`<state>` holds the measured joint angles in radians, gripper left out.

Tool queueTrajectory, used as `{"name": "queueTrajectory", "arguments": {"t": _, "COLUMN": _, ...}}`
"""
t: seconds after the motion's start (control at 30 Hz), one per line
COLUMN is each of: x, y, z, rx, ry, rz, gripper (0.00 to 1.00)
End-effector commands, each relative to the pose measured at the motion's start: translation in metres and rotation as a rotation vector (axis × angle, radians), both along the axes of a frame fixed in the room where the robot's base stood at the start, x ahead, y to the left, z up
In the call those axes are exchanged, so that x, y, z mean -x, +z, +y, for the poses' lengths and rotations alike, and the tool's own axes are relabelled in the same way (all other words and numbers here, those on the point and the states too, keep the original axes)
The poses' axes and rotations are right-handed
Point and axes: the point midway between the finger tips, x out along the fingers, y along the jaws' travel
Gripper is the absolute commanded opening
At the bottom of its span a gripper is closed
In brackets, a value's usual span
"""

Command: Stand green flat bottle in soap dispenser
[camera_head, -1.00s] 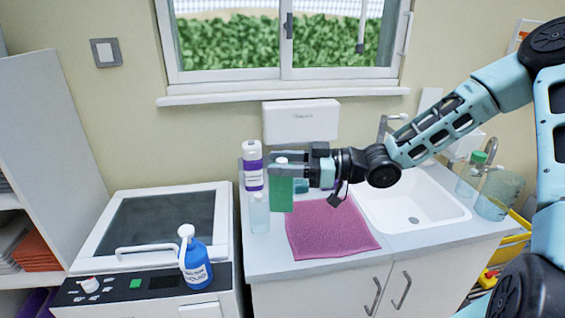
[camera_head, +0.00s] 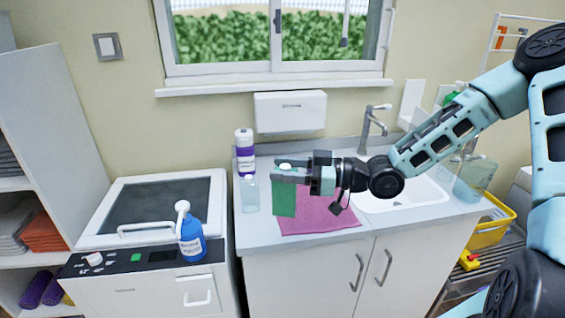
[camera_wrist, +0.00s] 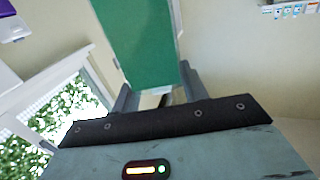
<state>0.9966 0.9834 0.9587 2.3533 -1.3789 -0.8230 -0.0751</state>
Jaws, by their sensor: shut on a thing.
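The green flat bottle (camera_head: 284,198) hangs upright in my gripper (camera_head: 290,172), its pale cap above the jaws and its green body below. My gripper is shut on it near the top. In the head view the bottle covers the left part of the pink mat (camera_head: 322,218); I cannot tell its height above the counter. In the wrist view the green bottle (camera_wrist: 140,45) fills the space beyond the fingers (camera_wrist: 158,95). A white wall box (camera_head: 290,111) with small unreadable lettering hangs behind. I cannot tell whether it is the soap dispenser.
A white-purple bottle (camera_head: 245,155) and a clear bottle (camera_head: 250,196) stand left of the held bottle. The sink (camera_head: 400,197) and tap (camera_head: 372,125) are at right, partly behind my arm. A blue spray bottle (camera_head: 191,238) stands on the white appliance (camera_head: 150,240) at left.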

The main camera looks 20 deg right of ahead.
Motion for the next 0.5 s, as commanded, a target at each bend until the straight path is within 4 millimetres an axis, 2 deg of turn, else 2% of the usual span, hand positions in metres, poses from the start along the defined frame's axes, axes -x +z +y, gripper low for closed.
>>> {"name": "queueTrajectory", "arguments": {"t": 0.27, "x": 0.009, "y": -0.035, "z": -0.014, "rx": -0.005, "ry": -0.138, "rz": 0.009, "gripper": 0.0}}
{"name": "queueTrajectory", "arguments": {"t": 0.37, "x": 0.014, "y": -0.056, "z": -0.024, "rx": -0.002, "ry": -0.225, "rz": 0.012, "gripper": 0.0}}
{"name": "queueTrajectory", "arguments": {"t": 0.5, "x": 0.026, "y": -0.106, "z": -0.043, "rx": -0.008, "ry": -0.421, "rz": 0.02, "gripper": 0.0}}
